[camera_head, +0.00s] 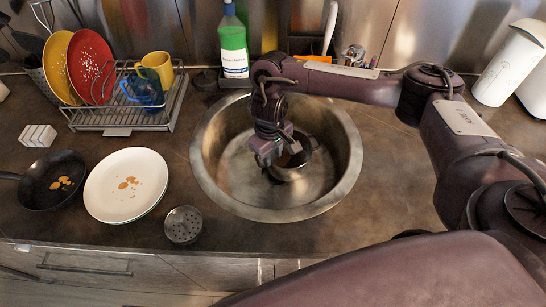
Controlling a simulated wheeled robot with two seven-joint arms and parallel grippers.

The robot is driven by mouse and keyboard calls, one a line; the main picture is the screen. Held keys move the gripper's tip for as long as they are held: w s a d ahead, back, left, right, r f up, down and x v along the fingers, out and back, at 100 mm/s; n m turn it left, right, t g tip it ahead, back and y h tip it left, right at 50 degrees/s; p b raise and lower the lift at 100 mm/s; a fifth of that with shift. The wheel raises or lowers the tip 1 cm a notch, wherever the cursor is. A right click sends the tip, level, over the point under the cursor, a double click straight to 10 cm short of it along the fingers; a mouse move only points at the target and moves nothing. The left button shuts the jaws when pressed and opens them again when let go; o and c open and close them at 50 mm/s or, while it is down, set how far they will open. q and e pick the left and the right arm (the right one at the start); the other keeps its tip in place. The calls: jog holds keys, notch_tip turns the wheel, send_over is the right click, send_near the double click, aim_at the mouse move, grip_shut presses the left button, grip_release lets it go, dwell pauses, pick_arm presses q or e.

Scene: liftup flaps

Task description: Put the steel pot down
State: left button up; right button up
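The steel pot (290,172) is in the round steel sink (338,188), right of the sink's middle. My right gripper (269,158) reaches down into the sink at the pot's left rim. Its fingers are small and partly hidden, so I cannot tell whether they are shut on the pot or whether the pot touches the sink's bottom. The wrist and gripper cover part of the pot. My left gripper is not in view.
A white plate (126,186) and a black pan (50,182) with brown bits lie left of the sink. A perforated steel cup (183,225) stands in front. A dish rack (126,118) and a green bottle (233,42) are behind. The counter right of the sink is clear below my arm.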

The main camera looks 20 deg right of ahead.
notch_tip(320, 180, up, 7)
jog(key=p, duration=0.1)
jog(key=shift+a+p, duration=0.15)
jog(key=shift+p, duration=0.25)
